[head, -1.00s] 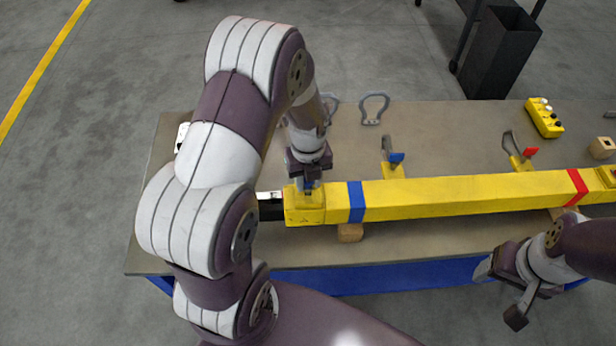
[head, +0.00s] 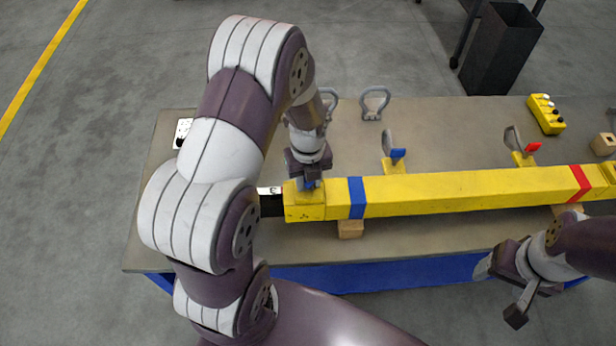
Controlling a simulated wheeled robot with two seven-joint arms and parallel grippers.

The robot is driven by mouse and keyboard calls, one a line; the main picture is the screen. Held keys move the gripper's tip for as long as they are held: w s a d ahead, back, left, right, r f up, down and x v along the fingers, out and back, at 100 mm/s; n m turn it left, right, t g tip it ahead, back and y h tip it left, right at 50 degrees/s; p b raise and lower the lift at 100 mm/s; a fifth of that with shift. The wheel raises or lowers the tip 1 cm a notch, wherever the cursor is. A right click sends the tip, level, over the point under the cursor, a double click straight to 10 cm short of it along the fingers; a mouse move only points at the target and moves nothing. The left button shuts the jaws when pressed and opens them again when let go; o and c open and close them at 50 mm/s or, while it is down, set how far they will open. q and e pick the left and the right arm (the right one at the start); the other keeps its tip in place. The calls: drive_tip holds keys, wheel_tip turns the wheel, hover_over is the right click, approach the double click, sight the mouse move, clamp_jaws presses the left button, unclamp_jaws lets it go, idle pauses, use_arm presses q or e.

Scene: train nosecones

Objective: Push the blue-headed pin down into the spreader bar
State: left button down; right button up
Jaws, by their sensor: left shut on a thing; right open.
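The yellow spreader bar (head: 450,190) lies across the table on wooden blocks, with a blue band near its left end and a red band near its right end. My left gripper (head: 309,183) points down at the top of the bar's left end. It is shut on the blue-headed pin (head: 308,186), of which only a little blue shows between the fingers. How deep the pin sits in the bar is hidden. My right gripper (head: 499,293) is open and empty in front of the table's front edge, apart from the bar.
Behind the bar stand a blue-tipped hook (head: 398,153) and a red-tipped hook (head: 533,147) on yellow mounts. A grey shackle (head: 375,103) lies at the back. A yellow control box (head: 545,114) is at the back right. A wooden block (head: 350,229) supports the bar.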

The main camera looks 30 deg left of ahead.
use_arm(q)
drive_tip(key=shift+f, duration=0.25)
drive_tip(key=c, duration=0.7)
unclamp_jaws()
drive_tip(key=shift+r, duration=0.1)
drive_tip(key=shift+w+r, duration=0.1)
drive_tip(key=shift+r, duration=0.2)
wheel_tip(320, 180, up, 12)
drive_tip(key=shift+b, duration=0.9)
